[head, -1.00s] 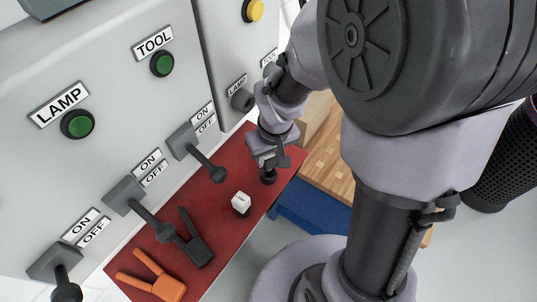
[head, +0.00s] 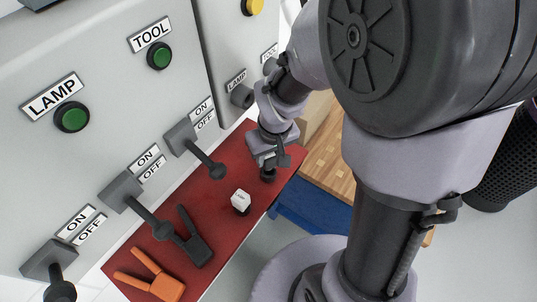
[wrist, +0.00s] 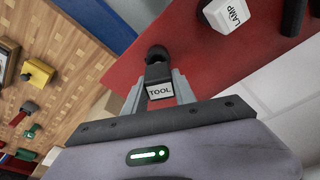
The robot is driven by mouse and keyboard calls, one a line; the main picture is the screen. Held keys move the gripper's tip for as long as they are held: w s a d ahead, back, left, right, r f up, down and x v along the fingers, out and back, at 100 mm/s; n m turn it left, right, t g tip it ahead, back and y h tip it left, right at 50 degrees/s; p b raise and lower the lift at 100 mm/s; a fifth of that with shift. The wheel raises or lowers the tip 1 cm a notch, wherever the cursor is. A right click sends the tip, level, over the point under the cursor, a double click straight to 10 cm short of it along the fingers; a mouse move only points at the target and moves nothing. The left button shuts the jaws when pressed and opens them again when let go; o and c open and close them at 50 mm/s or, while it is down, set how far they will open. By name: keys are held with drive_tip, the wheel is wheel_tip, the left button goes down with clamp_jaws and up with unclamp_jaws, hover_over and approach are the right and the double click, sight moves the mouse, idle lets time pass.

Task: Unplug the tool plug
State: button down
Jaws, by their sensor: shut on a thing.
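The tool plug (wrist: 160,92) shows in the wrist view as a dark body with a white TOOL label and a round black end. My gripper (wrist: 161,78) is shut on it, one finger on each side. In the head view my gripper (head: 268,158) is low over the red shelf (head: 222,228), near its right end. The plug's dark end (head: 268,175) shows below the fingers. I cannot tell whether it touches the shelf or sits in a socket.
A white LAMP plug (head: 241,199) stands on the shelf close by; it also shows in the wrist view (wrist: 226,14). A black clamp-like piece (head: 193,243) and an orange one (head: 160,281) lie further left. Levers with ON/OFF labels (head: 209,167) stick out from the panel above.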

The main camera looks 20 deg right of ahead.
drive_tip(key=shift+f, duration=0.15)
idle(0.3)
drive_tip(key=shift+f+b, duration=1.75)
drive_tip(key=shift+b, duration=0.25)
drive_tip(key=c, duration=0.9)
unclamp_jaws()
